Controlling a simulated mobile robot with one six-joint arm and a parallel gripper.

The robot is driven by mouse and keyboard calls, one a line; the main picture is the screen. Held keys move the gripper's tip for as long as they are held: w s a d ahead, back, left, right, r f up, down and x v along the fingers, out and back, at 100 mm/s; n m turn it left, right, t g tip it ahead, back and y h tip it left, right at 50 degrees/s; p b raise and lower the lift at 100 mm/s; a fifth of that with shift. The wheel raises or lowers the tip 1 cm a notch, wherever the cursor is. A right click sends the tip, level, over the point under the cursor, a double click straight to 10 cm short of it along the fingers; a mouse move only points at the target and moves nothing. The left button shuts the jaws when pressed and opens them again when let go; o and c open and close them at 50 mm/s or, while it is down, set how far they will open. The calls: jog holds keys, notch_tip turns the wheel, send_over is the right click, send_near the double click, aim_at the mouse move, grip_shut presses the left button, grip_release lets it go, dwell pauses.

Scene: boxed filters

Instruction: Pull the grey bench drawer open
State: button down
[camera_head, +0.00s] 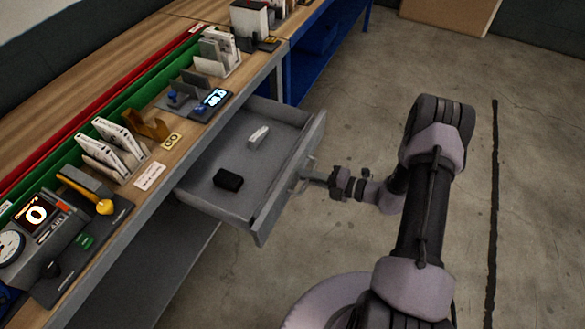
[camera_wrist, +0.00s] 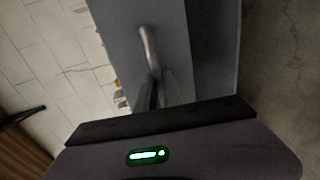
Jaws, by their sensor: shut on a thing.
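The grey bench drawer (camera_head: 208,186) stands pulled out from under the bench in the head view, its inside showing. A black block (camera_head: 228,180) and a small pale item (camera_head: 258,136) lie in it. My gripper (camera_head: 304,175) is at the drawer's front, on the handle. In the wrist view the grey drawer front (camera_wrist: 135,25) carries a metal bar handle (camera_wrist: 149,45). My gripper's fingers (camera_wrist: 158,90) are shut on the lower part of this handle. The fingertips partly hide it.
The wooden bench top (camera_head: 125,55) carries white boxes in holders (camera_head: 112,145), a device with a lit display (camera_head: 38,214), and red and green rails. A blue frame (camera_head: 305,70) stands beyond the drawer. The concrete floor (camera_head: 540,150) at right is clear.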

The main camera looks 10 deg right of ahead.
jog(key=shift+f+v, duration=0.25)
jog(key=shift+v, duration=0.85)
jog(key=shift+d, duration=0.1)
jog(key=c, duration=1.8)
grip_release()
jog(key=p+v, duration=0.3)
jog(key=v, duration=1.4)
jog(key=shift+s+d+p, duration=0.1)
jog(key=shift+d+p, duration=0.1)
jog(key=shift+p, duration=0.1)
